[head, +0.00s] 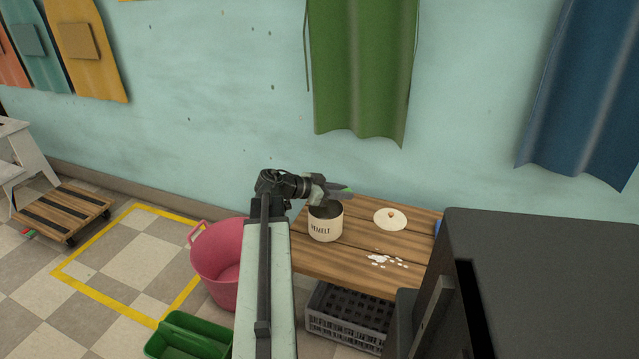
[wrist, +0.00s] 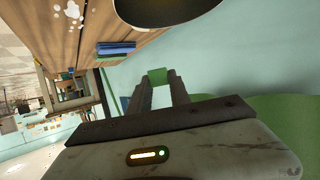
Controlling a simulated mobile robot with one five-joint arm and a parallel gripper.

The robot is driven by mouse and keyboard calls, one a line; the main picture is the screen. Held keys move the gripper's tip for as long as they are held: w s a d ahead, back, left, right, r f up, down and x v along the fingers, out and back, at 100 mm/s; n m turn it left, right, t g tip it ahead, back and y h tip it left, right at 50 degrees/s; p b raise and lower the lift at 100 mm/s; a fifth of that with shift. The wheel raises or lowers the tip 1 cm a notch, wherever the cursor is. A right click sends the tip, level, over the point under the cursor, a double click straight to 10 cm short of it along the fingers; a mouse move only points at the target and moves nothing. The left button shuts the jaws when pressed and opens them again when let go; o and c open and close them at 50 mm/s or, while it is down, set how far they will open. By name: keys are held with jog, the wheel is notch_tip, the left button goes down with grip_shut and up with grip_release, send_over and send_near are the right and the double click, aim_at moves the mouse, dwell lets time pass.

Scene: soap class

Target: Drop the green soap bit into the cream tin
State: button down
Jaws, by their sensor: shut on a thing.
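The green soap bit (wrist: 157,76) shows between my fingertips in the wrist view. My gripper (wrist: 160,88) is shut on it. In the head view a small spot of the green bit (head: 346,190) shows at the end of my gripper (head: 340,190). The cream tin (head: 325,224) stands upright and open on the wooden table, with dark lettering on its side. My gripper is held above the tin's mouth, its tips toward the right side of the rim in the picture. Part of the tin (wrist: 168,8) shows at the top edge of the wrist view.
A round cream lid (head: 390,219) lies on the table (head: 350,262) right of the tin. White flakes (head: 385,260) lie in front of it. A grey crate (head: 345,330) is under the table, a pink tub (head: 222,265) is left, and a dark box (head: 550,270) is right.

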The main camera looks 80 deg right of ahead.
jog(key=w+d+n+t+h, duration=0.1)
jog(key=w+d, duration=0.1)
jog(key=w, duration=0.5)
jog(key=f+b, duration=0.2)
jog(key=b, duration=0.1)
jog(key=f+b, duration=0.3)
jog(key=shift+a+f, duration=0.2)
jog(key=shift+f, duration=0.15)
jog(key=c, duration=1.1)
grip_release()
jog(key=shift+w, duration=0.1)
jog(key=p+v, duration=0.3)
jog(key=v, duration=0.4)
jog(key=shift+w+a+r, duration=0.1)
jog(key=shift+w+a, duration=0.1)
jog(key=shift+a, duration=0.05)
